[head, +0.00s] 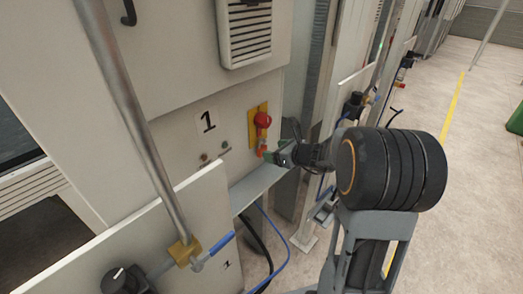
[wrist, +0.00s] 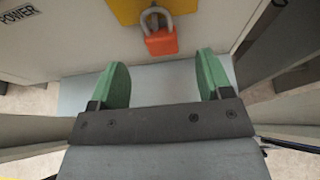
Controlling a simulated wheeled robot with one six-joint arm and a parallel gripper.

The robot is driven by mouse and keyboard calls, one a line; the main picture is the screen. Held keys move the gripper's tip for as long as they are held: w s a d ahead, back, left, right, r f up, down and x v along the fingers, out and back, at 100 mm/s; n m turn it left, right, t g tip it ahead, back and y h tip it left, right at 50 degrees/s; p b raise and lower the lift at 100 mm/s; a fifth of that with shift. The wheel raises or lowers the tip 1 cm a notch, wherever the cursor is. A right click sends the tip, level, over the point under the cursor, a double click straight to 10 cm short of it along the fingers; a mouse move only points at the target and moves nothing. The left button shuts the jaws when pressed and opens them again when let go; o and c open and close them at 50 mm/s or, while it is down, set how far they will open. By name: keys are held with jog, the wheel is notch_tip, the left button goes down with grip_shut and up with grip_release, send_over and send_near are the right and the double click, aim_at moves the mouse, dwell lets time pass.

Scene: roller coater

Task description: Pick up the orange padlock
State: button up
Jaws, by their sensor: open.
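The orange padlock (wrist: 161,42) with its grey shackle hangs at the yellow plate (wrist: 140,10) on the cabinet face, near the top middle of the wrist view. In the head view the padlock (head: 262,151) is a small orange spot below the red rotary switch (head: 263,120). My gripper (wrist: 160,75) is open, its two green fingers spread apart. The padlock is ahead of the gap between the fingertips, a little above it in the wrist view. Nothing is between the fingers. In the head view my gripper (head: 270,157) is close to the padlock and partly covers the area around it.
A grey ledge (head: 255,188) runs below the switch and under my gripper. A slanted metal pipe (head: 140,115) with a blue-handled valve (head: 212,252) stands at the left. Cables hang below the ledge. Open floor (head: 470,180) lies to the right.

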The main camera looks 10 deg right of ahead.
aim_at(264, 148)
jog(key=shift+p+x, duration=0.75)
jog(key=shift+x, duration=1.9)
jog(key=shift+r, duration=0.15)
jog(key=c, duration=1)
jog(key=shift+c, duration=0.3)
jog(key=shift+r, duration=0.15)
